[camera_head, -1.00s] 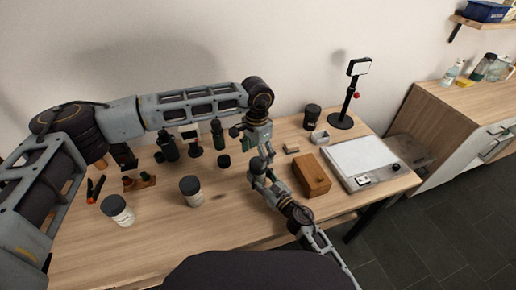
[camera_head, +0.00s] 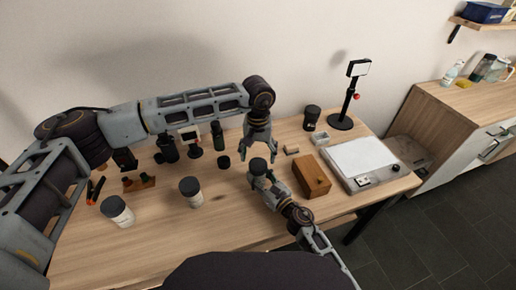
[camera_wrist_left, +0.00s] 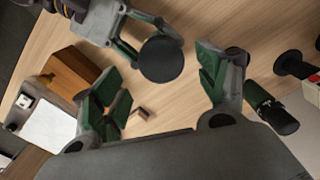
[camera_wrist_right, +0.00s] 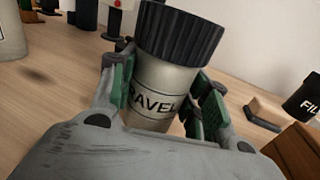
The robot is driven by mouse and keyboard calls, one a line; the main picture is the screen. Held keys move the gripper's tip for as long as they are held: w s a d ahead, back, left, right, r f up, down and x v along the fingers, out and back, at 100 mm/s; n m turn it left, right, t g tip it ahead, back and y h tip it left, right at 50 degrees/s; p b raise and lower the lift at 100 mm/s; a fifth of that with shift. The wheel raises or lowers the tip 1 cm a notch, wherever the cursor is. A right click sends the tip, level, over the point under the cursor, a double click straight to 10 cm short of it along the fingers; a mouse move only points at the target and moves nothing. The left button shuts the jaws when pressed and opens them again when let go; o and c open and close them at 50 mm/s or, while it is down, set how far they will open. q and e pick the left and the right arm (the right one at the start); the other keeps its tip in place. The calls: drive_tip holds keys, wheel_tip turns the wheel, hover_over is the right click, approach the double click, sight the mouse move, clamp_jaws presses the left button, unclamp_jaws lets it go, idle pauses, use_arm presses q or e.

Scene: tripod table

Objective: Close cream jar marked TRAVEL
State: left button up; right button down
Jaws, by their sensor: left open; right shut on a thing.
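The cream jar marked TRAVEL (camera_wrist_right: 150,100) is pale, with "RAVEL" readable in the right wrist view. A dark ribbed lid (camera_wrist_right: 180,35) sits on its top; whether it is fully tight I cannot tell. My right gripper (camera_head: 262,174) is shut around the jar's body. The lid also shows in the head view (camera_head: 257,164) and as a black disc in the left wrist view (camera_wrist_left: 161,60). My left gripper (camera_head: 260,150) is open and empty, pointing down just above the lid. Its fingers (camera_wrist_left: 165,80) are apart from the lid.
Two pale jars with dark lids (camera_head: 118,210) (camera_head: 191,191) stand at left. A black disc (camera_head: 224,161) lies behind them. A wooden box (camera_head: 311,175), small block (camera_head: 291,149) and white-topped device (camera_head: 365,162) are at right.

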use_arm(q)
drive_tip(key=n, duration=0.4)
drive_tip(key=shift+d+r+n, duration=0.1)
drive_tip(key=shift+r+n, duration=0.05)
drive_tip(key=shift+n, duration=0.25)
drive_tip(key=n, duration=0.4)
drive_tip(key=shift+r+n, duration=0.1)
drive_tip(key=shift+n, duration=0.2)
drive_tip(key=n, duration=0.3)
drive_tip(key=shift+r+n, duration=0.15)
drive_tip(key=shift+n, duration=0.25)
drive_tip(key=n, duration=0.4)
drive_tip(key=shift+r+n, duration=0.1)
drive_tip(key=shift+n, duration=0.2)
drive_tip(key=n, duration=0.4)
drive_tip(key=shift+r+n, duration=0.15)
drive_tip(key=shift+n, duration=0.25)
drive_tip(key=n, duration=0.4)
drive_tip(key=shift+w+r+n, duration=0.1)
drive_tip(key=shift+n, duration=0.2)
drive_tip(key=n, duration=0.4)
drive_tip(key=shift+r+n, duration=0.1)
drive_tip(key=shift+n, duration=0.3)
drive_tip(key=n, duration=0.4)
drive_tip(key=shift+r, duration=0.15)
